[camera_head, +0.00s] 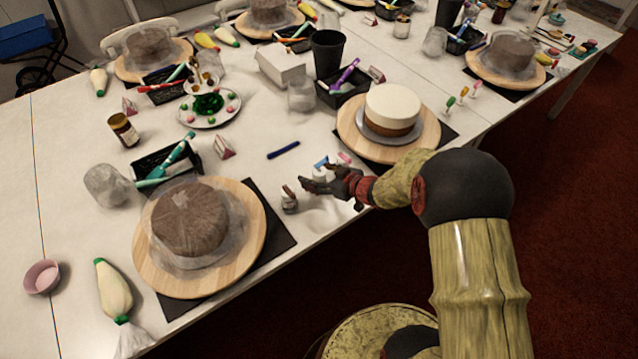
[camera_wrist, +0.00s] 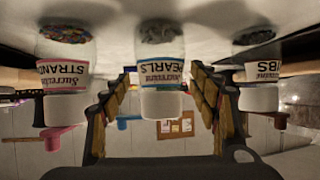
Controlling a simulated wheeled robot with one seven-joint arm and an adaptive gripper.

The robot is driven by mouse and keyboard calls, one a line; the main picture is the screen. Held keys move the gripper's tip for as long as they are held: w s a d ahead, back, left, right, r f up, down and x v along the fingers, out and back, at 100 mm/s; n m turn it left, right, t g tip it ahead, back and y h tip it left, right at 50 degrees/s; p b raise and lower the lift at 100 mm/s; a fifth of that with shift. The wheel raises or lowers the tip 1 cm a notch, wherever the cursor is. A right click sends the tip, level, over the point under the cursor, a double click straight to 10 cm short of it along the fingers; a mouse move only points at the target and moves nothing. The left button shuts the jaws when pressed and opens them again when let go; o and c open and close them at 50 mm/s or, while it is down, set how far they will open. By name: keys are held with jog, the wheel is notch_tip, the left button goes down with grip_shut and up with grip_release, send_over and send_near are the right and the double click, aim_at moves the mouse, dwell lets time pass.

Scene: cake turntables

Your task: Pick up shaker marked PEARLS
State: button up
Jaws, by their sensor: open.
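In the wrist view, which is upside down, the shaker marked PEARLS (camera_wrist: 161,75) has a blue-edged label, a white cap and silvery contents. It appears centred between the two fingers of my gripper (camera_wrist: 161,92), with a gap on each side. How deep it sits between the fingers is hard to tell. In the head view my gripper (camera_head: 318,181) is open and low over the table's front edge. The blue-marked shaker (camera_head: 320,164) shows just behind the fingers there, partly hidden by them.
A cake turntable (camera_head: 255,246) is front left, another (camera_head: 429,145) right. A blue pen (camera_head: 283,150) lies behind.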

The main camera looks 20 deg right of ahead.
jog(key=shift+b+x, duration=0.45)
jog(key=shift+x, duration=1)
jog(key=shift+s, duration=0.1)
jog(key=shift+c, duration=1.4)
grip_shut()
